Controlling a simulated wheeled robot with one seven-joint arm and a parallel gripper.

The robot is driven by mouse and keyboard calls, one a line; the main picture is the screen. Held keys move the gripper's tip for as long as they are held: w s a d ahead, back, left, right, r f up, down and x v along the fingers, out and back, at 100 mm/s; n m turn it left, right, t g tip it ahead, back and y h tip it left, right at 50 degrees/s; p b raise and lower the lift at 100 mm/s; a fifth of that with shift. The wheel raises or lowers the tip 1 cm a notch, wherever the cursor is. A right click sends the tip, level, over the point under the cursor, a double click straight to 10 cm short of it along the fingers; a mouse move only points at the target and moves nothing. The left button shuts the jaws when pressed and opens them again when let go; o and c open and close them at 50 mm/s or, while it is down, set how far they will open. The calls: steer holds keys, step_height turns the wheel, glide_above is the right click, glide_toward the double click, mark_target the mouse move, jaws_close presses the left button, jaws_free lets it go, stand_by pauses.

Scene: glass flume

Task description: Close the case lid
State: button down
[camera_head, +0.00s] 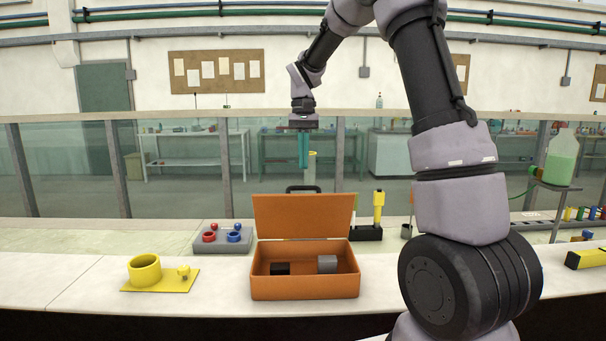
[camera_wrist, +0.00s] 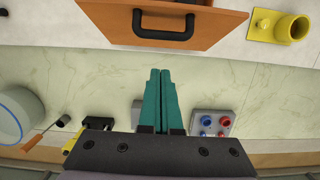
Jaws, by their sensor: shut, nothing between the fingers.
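The orange case (camera_head: 305,287) stands on the white counter with its lid (camera_head: 303,217) raised, roughly upright at the rear edge. A black block (camera_head: 280,268) and a grey block (camera_head: 327,264) lie inside the case. A dark handle (camera_head: 303,189) shows at the top of the lid. My gripper (camera_head: 303,165), with teal fingers, is above and behind the lid, apart from it, shut and empty. In the wrist view the shut fingertips (camera_wrist: 160,72) point toward the lid (camera_wrist: 205,22) and its black handle (camera_wrist: 165,25), with a gap between.
A grey tray with red and blue pieces (camera_head: 223,239) stands behind left of the case. A yellow plate with a ring (camera_head: 145,270) is at the left. A black holder with a yellow tool (camera_head: 367,232) stands behind right. Glass panels (camera_head: 180,170) run behind the counter.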

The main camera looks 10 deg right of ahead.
steer(key=shift+s+a+f, duration=0.15)
steer(key=shift+s+f, duration=0.7)
steer(key=shift+s, duration=0.05)
steer(key=shift+s+a+f, duration=0.15)
steer(key=shift+s+f, duration=0.65)
steer(key=shift+s, duration=0.05)
